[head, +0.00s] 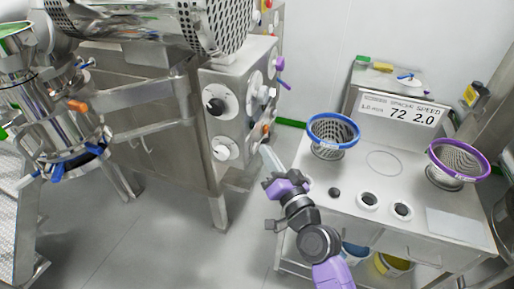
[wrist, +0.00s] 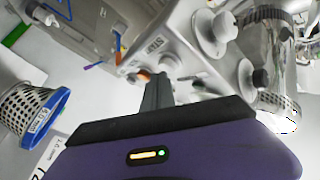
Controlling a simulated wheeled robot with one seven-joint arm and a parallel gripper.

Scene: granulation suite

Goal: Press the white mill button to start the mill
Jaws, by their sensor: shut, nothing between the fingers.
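My gripper (head: 268,156) is shut and empty, its fingertips pointing up and left toward the steel control cabinet (head: 178,150). In the wrist view the shut fingers (wrist: 155,92) stand in front of the cabinet's panel (wrist: 150,45), close to an orange knob (wrist: 144,76) and a white round control (wrist: 169,63). I cannot tell whether the fingers touch the panel. The panel carries several white dials and knobs, among them a white dial with a black knob (head: 215,106) and a lower white dial (head: 222,149). I cannot tell for certain which one is the mill button.
A steel table (head: 375,181) at right bears a blue-rimmed basket (head: 333,131), a purple-rimmed basket (head: 458,161) and a display (head: 404,109) reading 72 and 2.0. A perforated drum (head: 215,22) sits above the cabinet. A steel vessel (head: 45,105) stands at left. Floor in front is clear.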

